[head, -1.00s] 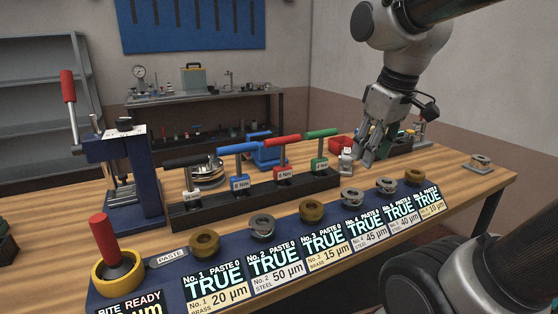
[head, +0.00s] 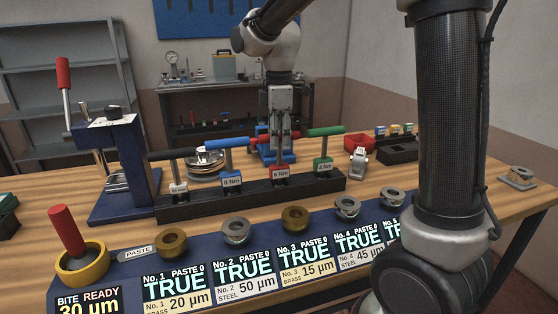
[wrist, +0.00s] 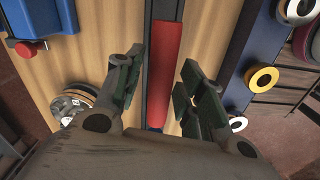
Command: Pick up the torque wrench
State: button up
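Several torque wrenches stand in a dark rack (head: 320,189): a black-handled wrench (head: 176,154), a blue-handled wrench (head: 228,142), a red-handled wrench (head: 280,173) and a green-handled wrench (head: 326,132). Their labels read in Nm. My gripper (head: 281,146) points down over the red-handled wrench and hides most of its handle in the head view. In the wrist view my gripper (wrist: 165,78) is open, with the red handle (wrist: 165,65) running between its two fingers. A gap shows on both sides of the handle. I cannot tell how far above it the fingertips are.
A blue gauge panel (head: 208,245) with several rings lies in front of the rack. A blue press (head: 118,160) stands left. A red bin (head: 359,142) and a small white device (head: 357,161) are to the right. The green handle is close beside my gripper.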

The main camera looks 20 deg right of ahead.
aim_at(279, 165)
notch_tip(279, 165, down, 4)
jog(key=shift+r, duration=0.2)
jog(key=shift+c, duration=0.5)
grip_shut()
jog(key=shift+r, duration=0.15)
